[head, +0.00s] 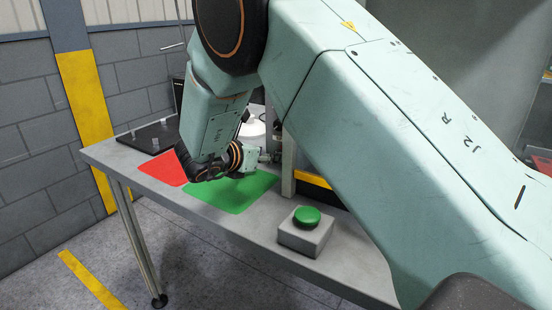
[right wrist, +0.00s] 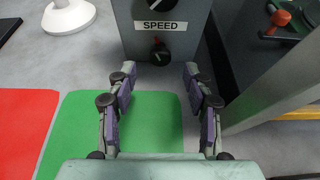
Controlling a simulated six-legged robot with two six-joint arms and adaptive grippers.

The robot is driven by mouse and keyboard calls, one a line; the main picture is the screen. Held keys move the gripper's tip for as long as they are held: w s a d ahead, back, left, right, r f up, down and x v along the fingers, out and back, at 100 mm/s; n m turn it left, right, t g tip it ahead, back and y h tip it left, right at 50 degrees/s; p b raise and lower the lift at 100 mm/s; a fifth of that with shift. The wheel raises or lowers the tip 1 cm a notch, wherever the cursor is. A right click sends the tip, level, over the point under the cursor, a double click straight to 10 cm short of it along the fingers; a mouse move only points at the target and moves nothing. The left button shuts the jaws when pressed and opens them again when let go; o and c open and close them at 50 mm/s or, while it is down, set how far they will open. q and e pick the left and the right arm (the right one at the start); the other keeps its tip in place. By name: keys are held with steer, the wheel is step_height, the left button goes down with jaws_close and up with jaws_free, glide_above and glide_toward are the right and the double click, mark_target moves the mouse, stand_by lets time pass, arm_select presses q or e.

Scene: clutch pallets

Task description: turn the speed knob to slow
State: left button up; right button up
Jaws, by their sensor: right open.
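The speed knob (right wrist: 160,55) is a small dark knob low on the front of a grey box (right wrist: 132,35), under a white SPEED label (right wrist: 161,27) in the right wrist view. A small red mark shows near its top edge; its setting is too small to read. My right gripper (right wrist: 158,72) is open and empty, its two fingers spread to the left and right, with the knob just beyond and between the tips. In the head view my right arm crosses the picture and largely hides the gripper and the knob. My left gripper is not in view.
The grey table (head: 255,228) bears a red mat (head: 163,168) and a green mat (head: 232,196). A green button (head: 306,216) on a grey box stands at front right. A white round base (right wrist: 68,17) stands left of the knob's box. A red-tipped lever (right wrist: 281,18) is at right.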

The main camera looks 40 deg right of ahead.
steer(key=x, duration=0.5)
steer(key=shift+w+d+f+b, duration=0.1)
steer(key=shift+d+f+b, duration=0.15)
steer(key=shift+b, duration=0.1)
steer(key=shift+c, duration=0.2)
jaws_close()
